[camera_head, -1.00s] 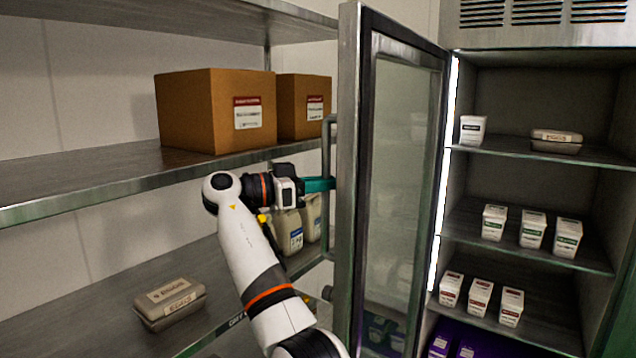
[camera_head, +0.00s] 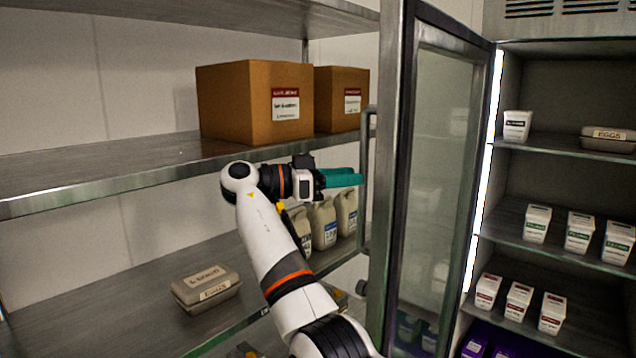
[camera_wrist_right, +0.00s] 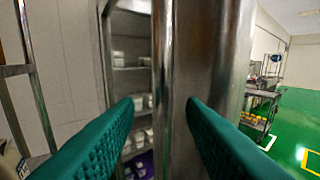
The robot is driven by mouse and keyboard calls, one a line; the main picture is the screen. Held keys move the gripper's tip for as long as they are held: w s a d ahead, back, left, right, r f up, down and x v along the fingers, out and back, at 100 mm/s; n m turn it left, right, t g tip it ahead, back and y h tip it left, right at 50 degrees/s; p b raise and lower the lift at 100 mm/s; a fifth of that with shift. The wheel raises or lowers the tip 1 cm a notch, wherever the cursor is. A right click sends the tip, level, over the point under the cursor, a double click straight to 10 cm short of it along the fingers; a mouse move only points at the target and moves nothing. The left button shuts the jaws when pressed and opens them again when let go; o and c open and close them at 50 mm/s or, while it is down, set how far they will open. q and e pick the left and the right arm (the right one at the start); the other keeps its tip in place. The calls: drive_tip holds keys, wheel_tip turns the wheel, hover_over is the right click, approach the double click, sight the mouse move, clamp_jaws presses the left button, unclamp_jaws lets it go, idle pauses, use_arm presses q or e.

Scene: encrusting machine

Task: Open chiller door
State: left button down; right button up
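The chiller door (camera_head: 436,190), a framed glass panel, stands wide open at the left of the chiller (camera_head: 560,185). Its vertical metal handle (camera_head: 365,205) is on the left edge. My right gripper (camera_head: 350,176), with teal fingers, is just left of the handle. The right wrist view shows its two fingers (camera_wrist_right: 160,115) spread apart and empty, with a metal upright of the door beyond the gap. Whether the fingertips touch the handle cannot be told. My left gripper is not in view.
Metal shelves at left hold cardboard boxes (camera_head: 255,103), white jugs (camera_head: 323,223) and an egg carton (camera_head: 206,289). White cartons (camera_head: 537,223) stand on the chiller shelves. Open green floor (camera_wrist_right: 298,120) shows at the right in the right wrist view.

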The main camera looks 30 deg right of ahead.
drive_tip(key=w+a, duration=0.1)
drive_tip(key=a, duration=0.6)
drive_tip(key=shift+w+a, duration=0.2)
